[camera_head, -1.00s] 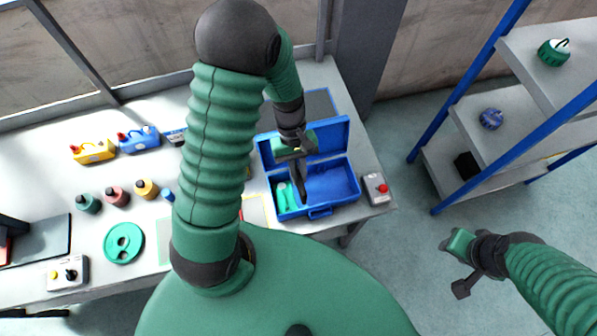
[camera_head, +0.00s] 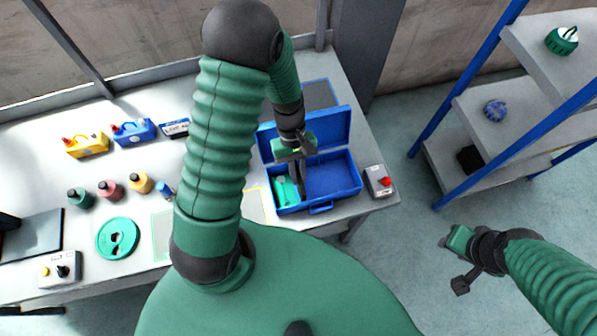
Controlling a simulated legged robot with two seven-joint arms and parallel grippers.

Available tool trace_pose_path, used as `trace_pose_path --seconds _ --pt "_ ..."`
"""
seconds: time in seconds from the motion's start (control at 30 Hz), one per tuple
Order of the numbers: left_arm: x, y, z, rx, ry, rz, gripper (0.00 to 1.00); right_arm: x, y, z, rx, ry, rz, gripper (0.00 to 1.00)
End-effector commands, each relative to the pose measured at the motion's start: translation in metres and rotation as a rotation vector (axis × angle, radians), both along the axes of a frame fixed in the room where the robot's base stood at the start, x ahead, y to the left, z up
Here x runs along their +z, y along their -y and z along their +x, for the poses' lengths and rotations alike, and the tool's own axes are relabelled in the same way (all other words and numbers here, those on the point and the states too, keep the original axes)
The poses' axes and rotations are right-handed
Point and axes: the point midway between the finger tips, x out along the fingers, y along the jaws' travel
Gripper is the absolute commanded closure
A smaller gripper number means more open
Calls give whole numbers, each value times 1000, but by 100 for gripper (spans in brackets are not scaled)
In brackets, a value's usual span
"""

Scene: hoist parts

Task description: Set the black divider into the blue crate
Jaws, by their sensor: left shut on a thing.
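The blue crate (camera_head: 345,195) stands on the right part of the workbench with its lid tilted up at the back. My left gripper (camera_head: 295,153) is over the crate's left half, shut on the black divider (camera_head: 300,181). The divider hangs upright below the jaws, its lower part between the crate walls, just right of a green item (camera_head: 283,191) lying inside. I cannot tell whether it touches the crate floor. The gripper hides the divider's top. My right gripper (camera_head: 453,263) is open and empty, away from the bench at the lower right.
A grey box with a red button (camera_head: 379,181) stands close to the crate's right. Several cans, small jars and a green disc (camera_head: 117,238) stand on the bench's left. A blue-framed shelf (camera_head: 480,120) is on the right.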

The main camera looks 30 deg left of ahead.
Motion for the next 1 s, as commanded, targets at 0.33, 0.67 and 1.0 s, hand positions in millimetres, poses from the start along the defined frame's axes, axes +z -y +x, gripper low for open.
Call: trace_pose_path --seconds 0.33,0.67,1.0 --pt "-12 0 0 0 1 0 100 -8 0 0 0 0 0 64" --pt "-18 0 0 1 -1 -1 100 -10 0 0 0 0 0 64" --pt "-20 0 0 1 0 0 82 -11 0 0 0 0 0 64"
